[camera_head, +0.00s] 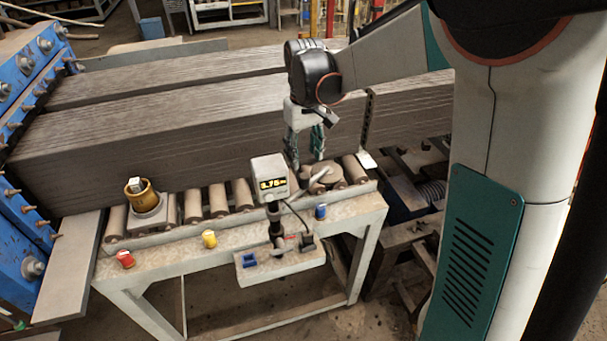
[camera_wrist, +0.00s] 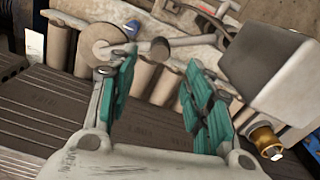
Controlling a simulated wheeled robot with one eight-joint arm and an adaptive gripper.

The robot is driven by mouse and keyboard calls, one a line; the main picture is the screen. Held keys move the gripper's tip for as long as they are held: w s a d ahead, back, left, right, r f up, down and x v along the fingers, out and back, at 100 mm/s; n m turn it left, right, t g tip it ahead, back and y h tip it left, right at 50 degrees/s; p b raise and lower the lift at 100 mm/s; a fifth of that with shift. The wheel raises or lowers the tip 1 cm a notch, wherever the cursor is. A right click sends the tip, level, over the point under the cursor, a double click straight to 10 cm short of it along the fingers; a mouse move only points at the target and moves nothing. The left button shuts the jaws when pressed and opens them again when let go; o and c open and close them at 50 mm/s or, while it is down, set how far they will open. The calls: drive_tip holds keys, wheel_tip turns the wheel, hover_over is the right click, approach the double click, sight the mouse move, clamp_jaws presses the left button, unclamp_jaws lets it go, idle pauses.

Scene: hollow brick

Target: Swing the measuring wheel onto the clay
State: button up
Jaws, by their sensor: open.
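The clay is a long ribbed grey-brown column (camera_head: 170,135) coming from the blue machine at left, with a second column (camera_head: 200,75) behind it. The measuring wheel (camera_head: 325,180) is a pale disc low at the clay's front side, by the rollers, apart from the clay's top. In the wrist view the wheel (camera_wrist: 100,42) sits at upper left, with a light arm running right past a dark round knob (camera_wrist: 160,48). My gripper (camera_head: 305,152) is open and empty above the wheel. In the wrist view its green fingers (camera_wrist: 160,80) stand on either side below the knob.
A display box (camera_head: 269,176) with yellow digits stands on a post just left of the wheel. The roller bench (camera_head: 185,232) carries red, yellow and blue buttons and a brass-coloured cylinder (camera_head: 140,192). The blue machine (camera_head: 25,240) bounds the left.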

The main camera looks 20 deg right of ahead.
sight(304, 176)
wheel_tip(304, 176, down, 9)
idle(0.3)
clamp_jaws()
